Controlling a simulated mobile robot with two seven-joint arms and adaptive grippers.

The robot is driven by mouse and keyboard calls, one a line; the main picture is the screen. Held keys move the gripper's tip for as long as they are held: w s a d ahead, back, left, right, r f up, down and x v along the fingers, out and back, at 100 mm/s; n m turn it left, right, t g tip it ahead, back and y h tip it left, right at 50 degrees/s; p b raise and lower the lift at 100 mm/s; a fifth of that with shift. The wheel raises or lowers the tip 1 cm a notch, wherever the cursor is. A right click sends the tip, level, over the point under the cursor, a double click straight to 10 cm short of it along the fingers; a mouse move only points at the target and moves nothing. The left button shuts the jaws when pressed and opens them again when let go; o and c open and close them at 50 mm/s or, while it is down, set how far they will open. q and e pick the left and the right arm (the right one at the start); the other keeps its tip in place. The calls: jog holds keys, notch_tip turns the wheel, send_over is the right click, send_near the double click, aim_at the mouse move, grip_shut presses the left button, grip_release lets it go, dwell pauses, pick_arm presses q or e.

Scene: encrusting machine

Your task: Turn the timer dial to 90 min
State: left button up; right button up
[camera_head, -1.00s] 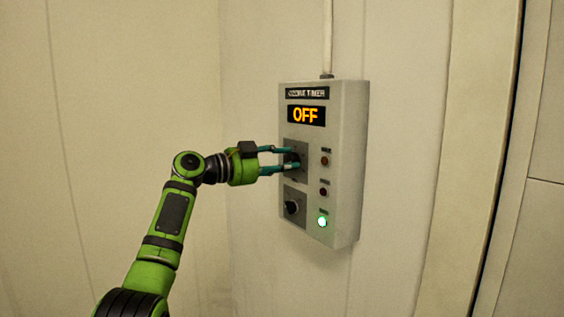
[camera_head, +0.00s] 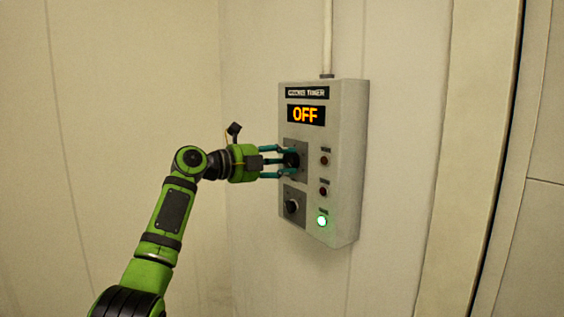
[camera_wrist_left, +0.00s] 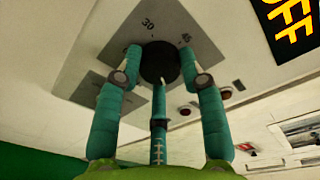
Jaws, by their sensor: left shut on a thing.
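The timer dial (camera_head: 291,160) is a black round knob on a grey plate, the upper of two knobs on the box. My left gripper (camera_head: 283,162) is shut on it, with its teal fingers around the knob. In the left wrist view the dial (camera_wrist_left: 160,62) sits between the fingers of the gripper (camera_wrist_left: 160,72). The numbers 30 and 45 show on the plate (camera_wrist_left: 180,25); the other marks and the pointer are hidden or unclear. The display (camera_head: 306,115) reads OFF in orange. My right gripper is not in view.
The grey timer box (camera_head: 350,150) is fixed to a pale wall, with a conduit (camera_head: 327,38) above it. A second black knob (camera_head: 292,207) is below the dial. Two dark red lamps and a lit green lamp (camera_head: 322,221) line the right side.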

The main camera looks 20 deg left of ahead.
pick_arm(q)
jog(key=shift+r, duration=0.15)
dwell(0.3)
jog(key=o, duration=1.1)
jog(key=shift+o, duration=0.2)
jog(key=f+v, duration=0.1)
jog(key=v, duration=1.1)
jog(key=shift+r, duration=0.4)
jog(key=shift+d, duration=0.1)
